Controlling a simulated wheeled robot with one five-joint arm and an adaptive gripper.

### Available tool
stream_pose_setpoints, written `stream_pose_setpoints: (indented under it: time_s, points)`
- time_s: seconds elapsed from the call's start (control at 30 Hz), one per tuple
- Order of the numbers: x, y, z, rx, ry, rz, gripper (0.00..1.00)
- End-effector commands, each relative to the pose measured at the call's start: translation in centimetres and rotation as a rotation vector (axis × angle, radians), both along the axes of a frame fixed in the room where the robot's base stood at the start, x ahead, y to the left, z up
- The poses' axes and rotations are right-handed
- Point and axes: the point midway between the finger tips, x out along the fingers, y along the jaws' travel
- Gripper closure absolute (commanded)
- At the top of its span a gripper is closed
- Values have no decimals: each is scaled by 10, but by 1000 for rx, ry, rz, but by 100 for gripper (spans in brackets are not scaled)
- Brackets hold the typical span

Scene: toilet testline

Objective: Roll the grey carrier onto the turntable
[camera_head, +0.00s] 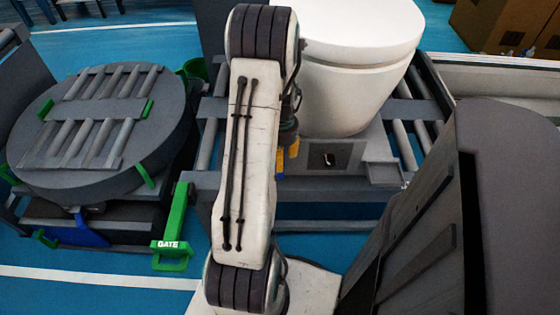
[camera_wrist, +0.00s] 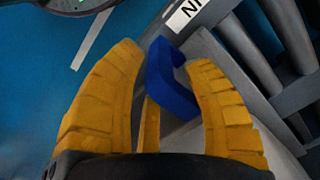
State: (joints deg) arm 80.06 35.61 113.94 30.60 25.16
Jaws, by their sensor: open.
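The turntable (camera_head: 60,175) is a thick round grey disc at the left in the head view, with rollers on top and green guides. The grey carrier (camera_head: 376,148) stands on the roller line right of it, bearing a white toilet (camera_head: 350,85). My gripper (camera_head: 286,155) is by the carrier's near left side, partly hidden by my arm. In the wrist view my gripper (camera_wrist: 165,60) is open, with its yellow fingers on either side of a blue handle (camera_wrist: 172,88). I cannot tell whether they touch it. The handle is hidden in the head view.
A green gate piece marked GATE (camera_head: 172,247) stands between the turntable and the roller line. Rollers (camera_head: 207,145) show left of the carrier. A large dark grey panel (camera_head: 415,225) fills the lower right. Cardboard boxes (camera_head: 505,25) stand at the back right.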

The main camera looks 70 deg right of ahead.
Motion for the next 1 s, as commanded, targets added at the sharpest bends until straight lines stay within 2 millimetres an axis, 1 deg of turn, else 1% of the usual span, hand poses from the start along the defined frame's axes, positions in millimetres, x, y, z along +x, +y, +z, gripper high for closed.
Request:
stream_pose_setpoints:
  time_s: [0.03,0.2,0.57,0.6,1.0]
  points:
    - [0,1,-6,2,0,1,55]
    - [0,0,-16,1,0,1,55]
    - [0,0,-19,0,0,1,55]
    - [0,0,-19,0,0,1,53]
    - [0,0,-19,0,0,1,88]
